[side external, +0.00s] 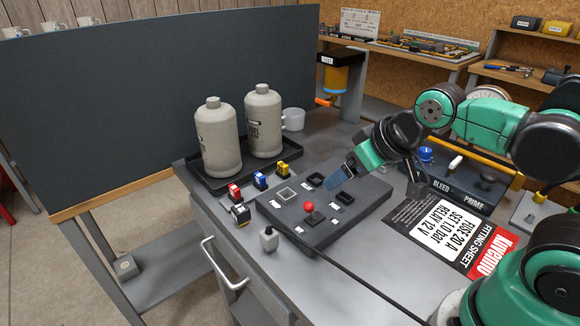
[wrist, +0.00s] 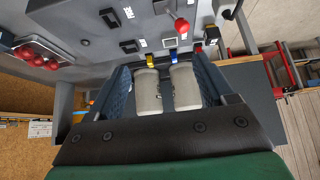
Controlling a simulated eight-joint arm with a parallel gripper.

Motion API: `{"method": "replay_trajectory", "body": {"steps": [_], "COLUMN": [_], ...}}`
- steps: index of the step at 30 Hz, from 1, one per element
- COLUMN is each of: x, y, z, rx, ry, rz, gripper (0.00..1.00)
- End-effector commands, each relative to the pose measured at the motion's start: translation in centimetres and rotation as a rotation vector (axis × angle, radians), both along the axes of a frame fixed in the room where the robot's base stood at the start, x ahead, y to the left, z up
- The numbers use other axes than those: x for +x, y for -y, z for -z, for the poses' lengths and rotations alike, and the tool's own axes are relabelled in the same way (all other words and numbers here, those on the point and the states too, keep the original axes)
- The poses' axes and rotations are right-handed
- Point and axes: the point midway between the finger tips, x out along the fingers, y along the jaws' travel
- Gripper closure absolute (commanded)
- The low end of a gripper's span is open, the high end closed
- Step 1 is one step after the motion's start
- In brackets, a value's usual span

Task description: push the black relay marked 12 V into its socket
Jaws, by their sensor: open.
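A small black block with a pale top (side external: 240,213), which looks like the relay, stands on the bench beside the grey socket panel; its marking is too small to read. It also shows near the top of the wrist view (wrist: 212,34). The grey panel (side external: 328,232) has several dark sockets and one pale-rimmed socket (side external: 287,195); I cannot tell which is the relay's. A red knob (side external: 309,206) rises from the panel. My gripper (side external: 339,192) is over the panel's far right part, away from the block. In the wrist view its blue fingers (wrist: 161,66) are apart and empty.
Red (side external: 234,192), blue (side external: 260,180) and yellow (side external: 283,168) small blocks stand in a row beyond the panel. Two beige bottles (side external: 217,140) stand in a black tray. A small grey bottle (side external: 269,239) is by the front edge. A fitting sheet (side external: 450,230) lies right, reading "RELAY 12 V".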

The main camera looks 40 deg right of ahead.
Motion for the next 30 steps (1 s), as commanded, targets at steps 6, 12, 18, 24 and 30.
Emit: {"method": "replay_trajectory", "body": {"steps": [6,12,18,24,30], "x": [2.8,7.5,11.5,13.4,14.0], "y": [-1.4,-4.3,-7.9,-10.3,-10.9], "z": [-0.7,0.3,3.5,6.5,7.9], "rx": [0.012,0.020,0.016,0.008,0.004], "ry": [-0.045,-0.118,-0.182,-0.217,-0.227], "rz": [-0.002,0.009,0.029,0.048,0.056], "gripper": [0.25,0.25,0.25,0.25,0.25]}}
